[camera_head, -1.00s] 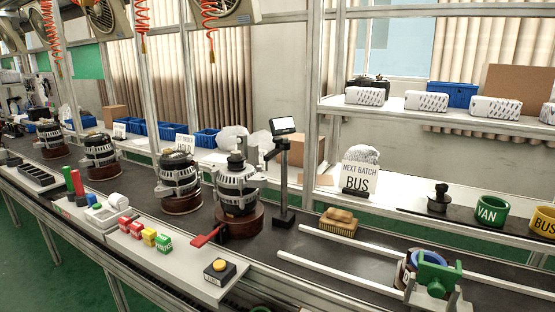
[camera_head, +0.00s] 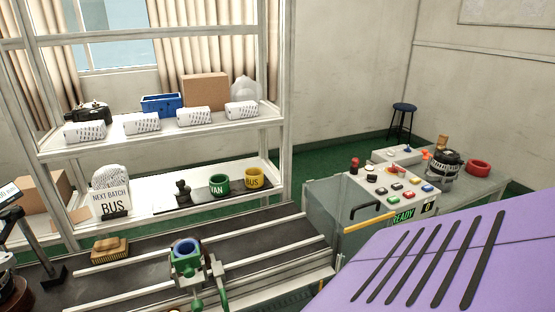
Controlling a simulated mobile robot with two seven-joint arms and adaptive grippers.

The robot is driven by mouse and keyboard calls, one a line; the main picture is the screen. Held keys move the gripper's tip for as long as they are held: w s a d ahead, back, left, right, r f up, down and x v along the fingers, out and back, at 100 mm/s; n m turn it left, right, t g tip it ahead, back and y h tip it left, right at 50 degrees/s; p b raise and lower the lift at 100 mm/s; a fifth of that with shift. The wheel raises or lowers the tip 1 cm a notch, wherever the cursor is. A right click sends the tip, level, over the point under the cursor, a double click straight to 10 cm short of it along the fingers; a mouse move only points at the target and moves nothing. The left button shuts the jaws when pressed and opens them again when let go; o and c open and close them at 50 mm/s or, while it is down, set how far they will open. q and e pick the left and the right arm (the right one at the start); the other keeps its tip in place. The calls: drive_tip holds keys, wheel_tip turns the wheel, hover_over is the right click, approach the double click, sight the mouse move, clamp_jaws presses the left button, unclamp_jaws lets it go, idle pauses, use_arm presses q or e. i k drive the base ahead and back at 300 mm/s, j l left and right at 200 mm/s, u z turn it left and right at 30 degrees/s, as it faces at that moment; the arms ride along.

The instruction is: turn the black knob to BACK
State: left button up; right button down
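A control box with a white sloping panel (camera_head: 385,191) stands right of centre in the head view. It carries several small coloured buttons, and a red mushroom-shaped button (camera_head: 354,163) stands at its left. A green READY sign (camera_head: 403,217) and a dark box marked 0 (camera_head: 428,208) sit on its front edge. The controls are too small for me to tell which one is the black knob or which way it points; no BACK label is readable. Neither of my grippers is in view.
A large purple surface (camera_head: 430,265) with dark slots fills the lower right, close by. A green clamp (camera_head: 187,265) with a blue ring (camera_head: 185,246) stands at the rails on the left. A yellow bar (camera_head: 369,222) runs before the control box. Shelves (camera_head: 150,141) stand behind.

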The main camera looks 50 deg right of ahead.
sight(372, 179)
drive_tip(key=z, duration=2.55)
drive_tip(key=i+j+z, duration=0.2)
drive_tip(key=i+l, duration=0.05)
drive_tip(key=l, duration=0.05)
